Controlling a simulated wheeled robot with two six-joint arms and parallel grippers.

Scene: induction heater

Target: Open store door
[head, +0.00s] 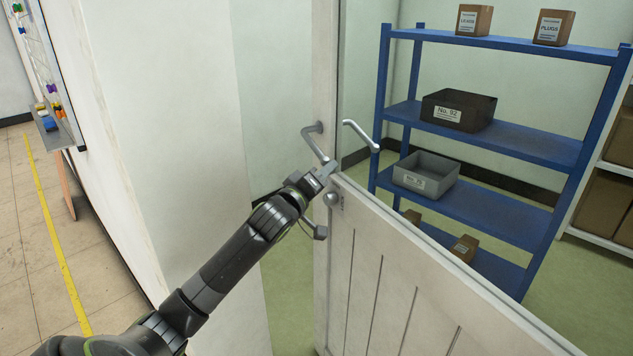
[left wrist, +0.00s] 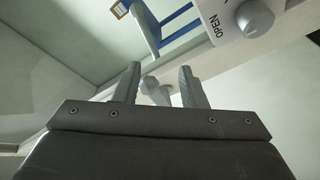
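The store door (head: 385,270) has a white lower panel and a glazed upper part. A gap with green floor shows left of its edge, so it appears ajar. A grey lever handle (head: 315,145) is on its stile, with a round knob (head: 331,198) below. My left gripper (head: 327,173) is at the lever's lower end. In the left wrist view its fingers (left wrist: 158,88) are apart, with a grey handle part (left wrist: 150,86) showing between or just beyond them; contact is unclear. A knob (left wrist: 255,18) beside an "OPEN" label also shows there. My right gripper is out of view.
Another lever (head: 360,134) shows through the glass. Behind the door stands a blue shelf (head: 540,148) with bins and boxes. A white wall corner (head: 185,150) is close left of my arm. Tiled floor (head: 30,260) with a yellow line is clear at far left.

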